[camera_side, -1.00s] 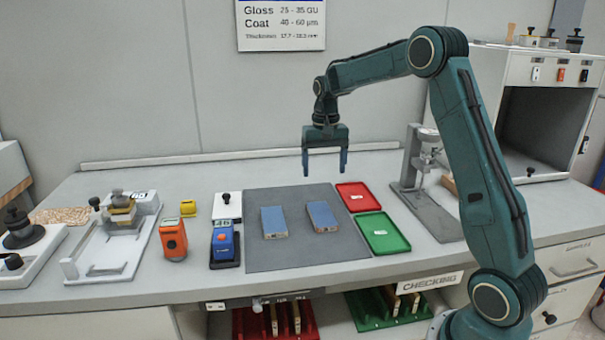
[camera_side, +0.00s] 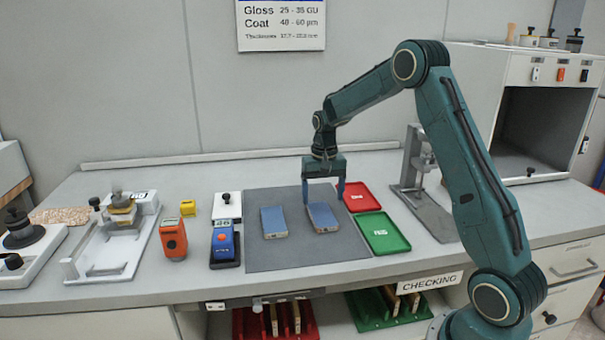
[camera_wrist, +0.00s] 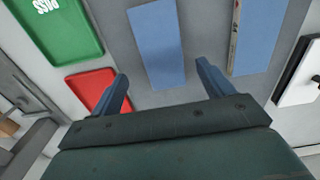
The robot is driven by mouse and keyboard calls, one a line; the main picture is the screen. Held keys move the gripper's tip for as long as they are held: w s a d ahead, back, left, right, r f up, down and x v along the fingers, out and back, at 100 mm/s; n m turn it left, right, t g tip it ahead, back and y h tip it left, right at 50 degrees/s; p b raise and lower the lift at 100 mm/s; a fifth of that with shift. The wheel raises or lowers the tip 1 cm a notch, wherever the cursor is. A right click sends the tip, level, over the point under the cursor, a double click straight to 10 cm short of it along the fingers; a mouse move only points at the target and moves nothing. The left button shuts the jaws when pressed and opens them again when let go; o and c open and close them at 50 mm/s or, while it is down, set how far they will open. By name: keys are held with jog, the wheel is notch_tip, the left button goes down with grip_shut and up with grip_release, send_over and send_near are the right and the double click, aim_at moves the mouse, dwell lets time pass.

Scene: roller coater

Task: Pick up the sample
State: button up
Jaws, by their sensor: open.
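Two blue sample blocks lie on the grey mat (camera_side: 262,257). The right sample (camera_side: 322,218) is under my gripper (camera_side: 322,195), which points down with its jaws open and its fingers at either side of the block's far end. The left sample (camera_side: 273,222) lies a short way to the left, clear of the fingers. In the wrist view, one blue sample (camera_wrist: 157,42) sits ahead of and between the open fingers (camera_wrist: 165,92). The other sample (camera_wrist: 258,35) shows to its right. Whether the fingers touch the block cannot be told.
A red tray (camera_side: 358,197) and a green tray (camera_side: 383,233) stand right of the mat, the red one close to my gripper. A blue gauge (camera_side: 223,242) and orange gauge (camera_side: 173,240) stand left. A press-like stand (camera_side: 415,170) is behind right. The mat's front is clear.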

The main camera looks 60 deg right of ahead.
aim_at(321, 212)
jog(key=shift+a+f, duration=0.2)
jog(key=shift+f, duration=2.2)
jog(key=c, duration=1.1)
jog(key=shift+r, duration=0.2)
notch_tip(321, 212, up, 20)
jog(key=shift+f, duration=0.15)
